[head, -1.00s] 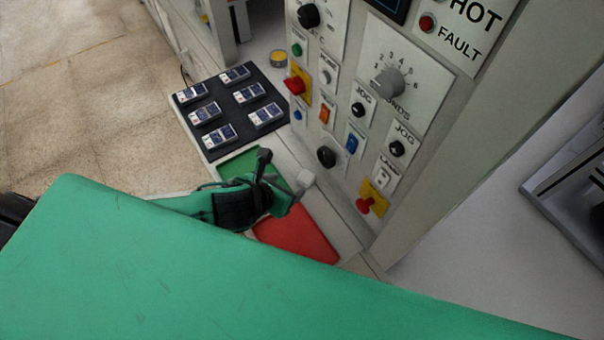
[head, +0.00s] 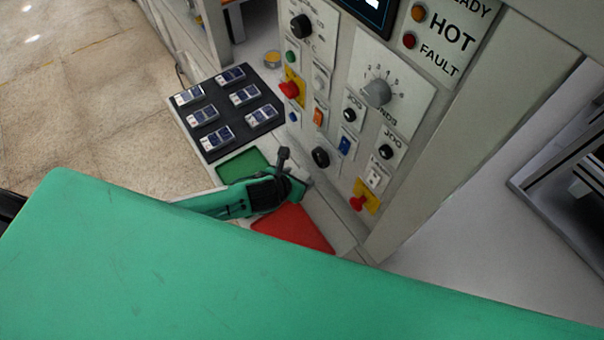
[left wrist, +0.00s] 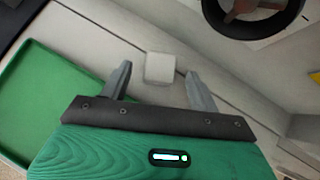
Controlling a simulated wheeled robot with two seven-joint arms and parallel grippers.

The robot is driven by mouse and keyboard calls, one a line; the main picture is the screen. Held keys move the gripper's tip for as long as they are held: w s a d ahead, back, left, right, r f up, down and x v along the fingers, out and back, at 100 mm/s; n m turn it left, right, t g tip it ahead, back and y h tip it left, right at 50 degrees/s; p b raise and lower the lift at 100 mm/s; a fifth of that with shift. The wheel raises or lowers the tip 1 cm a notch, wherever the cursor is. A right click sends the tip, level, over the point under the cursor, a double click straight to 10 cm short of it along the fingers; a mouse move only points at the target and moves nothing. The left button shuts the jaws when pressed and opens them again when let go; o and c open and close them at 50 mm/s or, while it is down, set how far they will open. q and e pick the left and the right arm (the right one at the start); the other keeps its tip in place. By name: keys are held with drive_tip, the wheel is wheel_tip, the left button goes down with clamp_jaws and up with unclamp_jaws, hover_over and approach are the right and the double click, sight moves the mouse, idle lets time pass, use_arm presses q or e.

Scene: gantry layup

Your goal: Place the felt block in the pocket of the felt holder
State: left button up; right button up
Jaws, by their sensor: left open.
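A small white block, which looks like the felt block (left wrist: 160,68), lies on the pale ledge in the left wrist view. My left gripper (left wrist: 158,72) is open, with one fingertip on each side of the block and visible gaps between. In the head view my left gripper (head: 296,180) is over the ledge at the foot of the control panel, between the green and red areas. I cannot make out the block there; the gripper seems to hide it. I cannot identify the felt holder in either view. My right gripper is not in view.
The control panel (head: 340,110), with protruding knobs and buttons, rises close beside my gripper. A green tray (head: 243,165) and a red tray (head: 293,228) flank it. A black mat (head: 232,135) holds several small boxes.

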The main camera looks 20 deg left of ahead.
use_arm(q)
drive_tip(key=shift+x, duration=1.1)
drive_tip(key=c, duration=1.1)
drive_tip(key=shift+r, duration=0.1)
